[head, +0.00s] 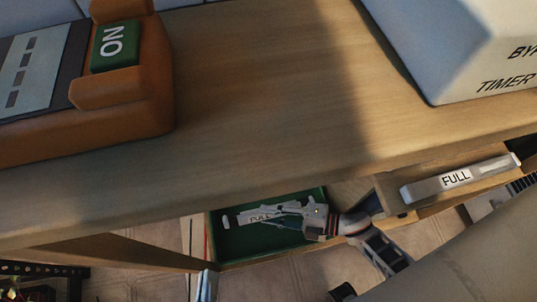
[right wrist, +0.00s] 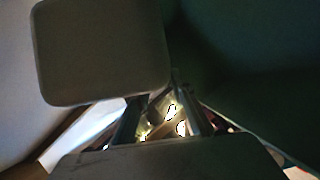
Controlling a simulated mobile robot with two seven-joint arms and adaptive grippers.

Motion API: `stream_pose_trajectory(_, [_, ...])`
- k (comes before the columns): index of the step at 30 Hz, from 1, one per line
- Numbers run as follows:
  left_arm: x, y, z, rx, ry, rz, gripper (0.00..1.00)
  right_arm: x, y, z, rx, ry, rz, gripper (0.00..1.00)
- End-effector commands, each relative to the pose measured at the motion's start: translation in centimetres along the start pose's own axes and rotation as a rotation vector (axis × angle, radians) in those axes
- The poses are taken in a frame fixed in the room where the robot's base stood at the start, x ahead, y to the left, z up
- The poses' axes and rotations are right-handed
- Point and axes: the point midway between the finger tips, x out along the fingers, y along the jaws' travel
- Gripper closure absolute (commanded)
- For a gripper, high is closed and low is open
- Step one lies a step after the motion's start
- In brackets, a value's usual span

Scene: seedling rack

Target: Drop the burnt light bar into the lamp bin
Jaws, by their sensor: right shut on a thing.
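My right gripper (head: 285,217) is shut on a pale light bar (head: 232,220) marked "FULL". In the head view the bar lies across the dark green interior of an open bin (head: 232,247) below the bench. Its exact height inside or over the bin cannot be told. In the right wrist view a large grey block-like face (right wrist: 100,50), probably the bar, is close to the camera. Dark green surface (right wrist: 255,70) fills the right side. Whether the held bar is burnt cannot be seen. I cannot make out my left gripper.
A wooden bench top (head: 240,100) overhangs the bin. A second "FULL" bar (head: 425,188) sits at the bench's front right. The middle bench top is clear.

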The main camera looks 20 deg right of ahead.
Motion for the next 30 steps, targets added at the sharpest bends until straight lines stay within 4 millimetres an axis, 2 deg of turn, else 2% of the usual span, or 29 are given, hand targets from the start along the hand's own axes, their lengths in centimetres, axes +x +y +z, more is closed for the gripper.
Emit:
stream_pose_trajectory(11, [0.06, 0.29, -0.03, -0.038, 0.010, 0.003, 1.00, 0.15, -0.05, 0.16, -0.002, 0.001, 0.003, 1.00])
stream_pose_trajectory(12, [0.06, 0.29, -0.03, -0.038, 0.010, 0.004, 1.00, 0.15, -0.05, 0.16, -0.002, 0.001, 0.003, 0.74])
stream_pose_trajectory(14, [0.06, 0.29, -0.04, -0.038, 0.010, 0.004, 1.00, 0.15, -0.06, 0.16, -0.002, 0.001, 0.003, 0.59])
stream_pose_trajectory(15, [0.06, 0.29, -0.04, -0.038, 0.010, 0.004, 1.00, 0.15, -0.07, 0.16, -0.002, 0.001, 0.002, 0.57])
stream_pose_trajectory(30, [0.06, 0.19, 0.05, -0.036, 0.008, 0.001, 1.00, 0.11, -0.18, 0.16, -0.001, 0.000, 0.000, 0.57])
